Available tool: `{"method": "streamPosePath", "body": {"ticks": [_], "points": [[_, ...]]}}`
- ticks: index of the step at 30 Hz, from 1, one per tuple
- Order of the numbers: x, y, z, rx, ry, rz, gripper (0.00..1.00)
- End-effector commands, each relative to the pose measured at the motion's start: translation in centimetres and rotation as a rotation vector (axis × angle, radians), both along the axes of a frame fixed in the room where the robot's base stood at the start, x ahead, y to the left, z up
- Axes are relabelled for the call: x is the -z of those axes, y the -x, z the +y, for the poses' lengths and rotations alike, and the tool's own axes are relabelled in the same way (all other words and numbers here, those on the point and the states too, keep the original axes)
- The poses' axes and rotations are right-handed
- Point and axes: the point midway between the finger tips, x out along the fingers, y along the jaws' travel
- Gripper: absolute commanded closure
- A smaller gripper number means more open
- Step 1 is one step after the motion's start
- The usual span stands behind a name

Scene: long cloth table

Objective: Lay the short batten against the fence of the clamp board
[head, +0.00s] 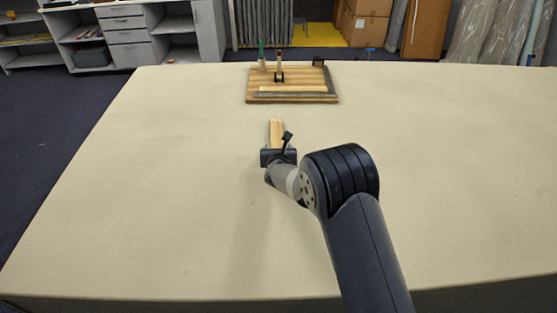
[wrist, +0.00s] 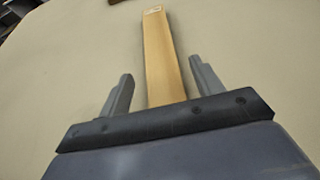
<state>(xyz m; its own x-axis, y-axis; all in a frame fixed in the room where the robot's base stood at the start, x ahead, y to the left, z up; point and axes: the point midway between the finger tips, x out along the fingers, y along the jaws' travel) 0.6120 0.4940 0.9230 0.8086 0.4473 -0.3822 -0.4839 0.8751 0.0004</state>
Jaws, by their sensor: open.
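The short batten (head: 276,128) is a pale wooden strip lying on the table, pointing away from me. In the wrist view the batten (wrist: 160,55) runs between the two fingers, with clear space on both sides. My gripper (wrist: 161,72) is open around its near part, whose end is hidden behind the gripper body. In the head view my gripper (head: 277,150) is at the batten's near end. The clamp board (head: 256,78) lies flat beyond it. Its grey fence (head: 296,95) runs along the front and right edges. A pale strip (head: 292,89) lies along the fence's front part.
Upright clamps with a green handle (head: 262,54) and a brown handle (head: 279,61) stand on the board's back side. A dark block (head: 318,61) is at its back right corner. The cloth table (head: 150,190) is clear around the batten and between it and the board.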

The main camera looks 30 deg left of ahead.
Motion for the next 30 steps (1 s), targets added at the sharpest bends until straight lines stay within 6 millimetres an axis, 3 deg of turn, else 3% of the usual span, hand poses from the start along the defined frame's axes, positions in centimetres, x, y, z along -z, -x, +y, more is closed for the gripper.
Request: {"method": "streamPosePath", "body": {"ticks": [9, 16, 18, 24, 30], "points": [[-1.6, 3.9, -2.1, -0.001, 0.0, -0.001, 0.38], [-2.6, 5.7, -3.1, 0.0, 0.0, -0.001, 0.38], [-2.7, 6.0, -3.3, 0.0, 0.0, 0.0, 0.34], [-1.9, 8.4, -5.2, 0.0, 0.0, 0.001, 0.34], [-1.8, 8.2, -5.3, 0.002, 0.001, 0.001, 0.34]]}}
